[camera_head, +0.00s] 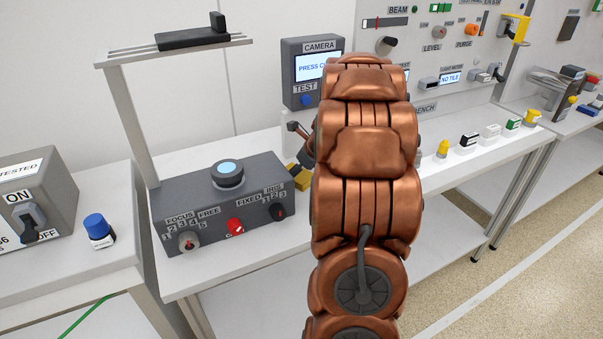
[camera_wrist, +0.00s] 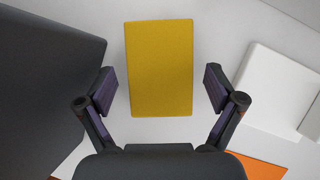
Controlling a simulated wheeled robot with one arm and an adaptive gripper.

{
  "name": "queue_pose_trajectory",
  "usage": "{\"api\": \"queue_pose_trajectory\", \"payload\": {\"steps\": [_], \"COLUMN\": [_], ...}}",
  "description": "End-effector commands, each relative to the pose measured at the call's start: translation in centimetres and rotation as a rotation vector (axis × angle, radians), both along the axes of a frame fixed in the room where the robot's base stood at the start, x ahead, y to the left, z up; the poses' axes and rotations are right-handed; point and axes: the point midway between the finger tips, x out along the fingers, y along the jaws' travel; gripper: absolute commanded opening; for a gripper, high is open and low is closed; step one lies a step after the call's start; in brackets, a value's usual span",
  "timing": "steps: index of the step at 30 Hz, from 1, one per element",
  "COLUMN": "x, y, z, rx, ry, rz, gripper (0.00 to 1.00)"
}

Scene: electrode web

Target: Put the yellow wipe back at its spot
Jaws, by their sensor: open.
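The yellow wipe (camera_wrist: 159,62) is a flat rectangle lying on the white bench top in the wrist view. In the head view only a small yellow piece of it (camera_head: 303,182) shows, just right of the dark control box; my arm hides the rest. My gripper (camera_wrist: 160,90) is open and empty above the wipe. One finger stands on each side, with a gap between each finger and the wipe's long edges. In the head view my gripper is mostly behind my arm.
The dark control box (camera_head: 222,203) with knobs stands close on the left; it fills the wrist view's left side. A white block (camera_wrist: 277,88) and an orange patch (camera_wrist: 258,168) lie to the right. The camera box (camera_head: 312,73) is on the wall panel behind.

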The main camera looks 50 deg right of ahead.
Motion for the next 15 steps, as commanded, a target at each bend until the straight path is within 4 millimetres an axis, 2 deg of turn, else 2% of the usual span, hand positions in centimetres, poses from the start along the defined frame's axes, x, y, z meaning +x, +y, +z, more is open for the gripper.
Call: {"api": "queue_pose_trajectory", "payload": {"steps": [5, 15], "x": [-1.2, -4.4], "y": [-0.3, -0.5], "z": [2.2, 7.8], "rx": [-0.005, -0.006], "ry": [-0.002, -0.003], "rz": [-0.003, -0.003], "gripper": [0.93, 0.93]}}
